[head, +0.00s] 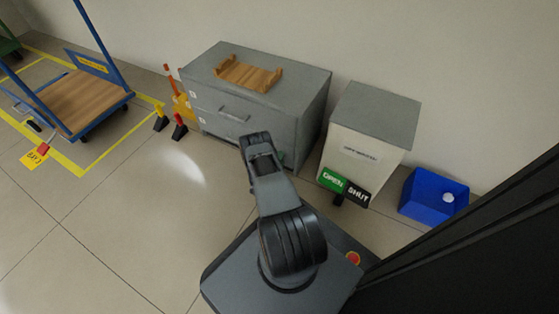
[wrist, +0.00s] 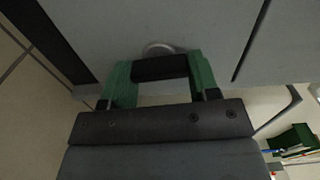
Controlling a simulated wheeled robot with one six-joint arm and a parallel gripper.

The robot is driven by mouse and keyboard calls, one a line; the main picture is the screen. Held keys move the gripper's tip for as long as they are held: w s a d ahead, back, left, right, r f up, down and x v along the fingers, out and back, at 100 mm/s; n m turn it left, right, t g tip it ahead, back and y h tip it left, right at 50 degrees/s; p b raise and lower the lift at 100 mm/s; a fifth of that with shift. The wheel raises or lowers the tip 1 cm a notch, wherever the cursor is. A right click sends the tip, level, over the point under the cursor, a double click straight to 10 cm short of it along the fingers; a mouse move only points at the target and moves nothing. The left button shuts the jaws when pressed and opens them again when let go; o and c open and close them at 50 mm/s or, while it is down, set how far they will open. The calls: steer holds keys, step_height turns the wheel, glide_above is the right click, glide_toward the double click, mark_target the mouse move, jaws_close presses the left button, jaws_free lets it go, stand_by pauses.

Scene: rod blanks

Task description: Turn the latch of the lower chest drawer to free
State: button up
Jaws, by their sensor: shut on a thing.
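The grey chest (head: 312,112) stands against the wall in the head view, with a bar handle (head: 234,115) on its upper drawer. My arm hides much of the lower drawer and its latch there. In the wrist view the grey chest front (wrist: 110,30) fills the top. My gripper (wrist: 160,72) has its green fingers on either side of a dark bar, which looks like the latch (wrist: 160,67). The fingers are shut on it. A pale round metal part (wrist: 158,47) shows just behind the bar. Which way the latch is set, I cannot tell.
A wooden cradle (head: 248,74) lies on the chest. To the right stand a white cabinet (head: 362,140) with green OPEN (head: 334,181) and black SHUT (head: 358,194) signs, and a blue bin (head: 425,205).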

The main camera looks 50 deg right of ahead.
steer(key=shift+d+m, duration=0.1)
steer(key=shift+m, duration=0.4)
steer(key=o, duration=0.9)
steer(key=shift+p+v, duration=2.35)
steer(key=shift+v, duration=4.65)
